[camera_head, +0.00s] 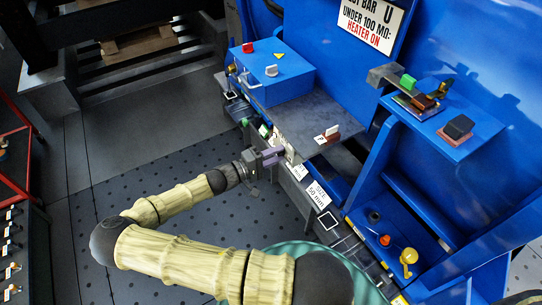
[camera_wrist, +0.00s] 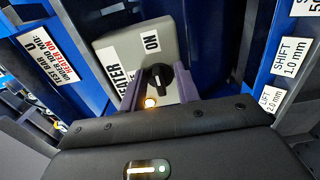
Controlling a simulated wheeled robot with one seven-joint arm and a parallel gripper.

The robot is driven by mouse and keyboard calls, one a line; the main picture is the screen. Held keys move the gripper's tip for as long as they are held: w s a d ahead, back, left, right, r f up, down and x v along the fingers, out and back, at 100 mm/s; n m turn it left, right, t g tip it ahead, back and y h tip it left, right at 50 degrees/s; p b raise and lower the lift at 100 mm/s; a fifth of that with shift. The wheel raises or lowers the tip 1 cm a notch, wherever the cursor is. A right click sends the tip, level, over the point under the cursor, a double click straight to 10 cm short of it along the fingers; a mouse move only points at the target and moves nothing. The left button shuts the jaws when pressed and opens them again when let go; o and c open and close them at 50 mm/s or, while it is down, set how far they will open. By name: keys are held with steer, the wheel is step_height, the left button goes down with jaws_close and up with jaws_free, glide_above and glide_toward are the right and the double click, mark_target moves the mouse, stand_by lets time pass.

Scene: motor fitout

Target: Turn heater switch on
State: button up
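The heater switch is a grey box (camera_wrist: 181,38) with a black rotary knob (camera_wrist: 160,77), seen in the wrist view. An "ON" label (camera_wrist: 150,42) sits above the knob and a partly covered heater label (camera_wrist: 119,67) sits to its left. The knob's grip stands roughly upright in the picture, toward the "ON" label. In the head view my gripper (camera_head: 274,156) is at the blue bench's front edge; the knob is not discernible there.
A sign (camera_head: 371,22) on the blue back panel reads "under 100 MΩ: heater on". A grey plate (camera_head: 303,117) lies beyond my gripper. Open floor (camera_head: 185,150) lies left of the bench.

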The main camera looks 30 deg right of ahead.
steer(key=shift+a, duration=0.15)
steer(key=a, duration=1.7)
steer(key=shift+s, duration=0.25)
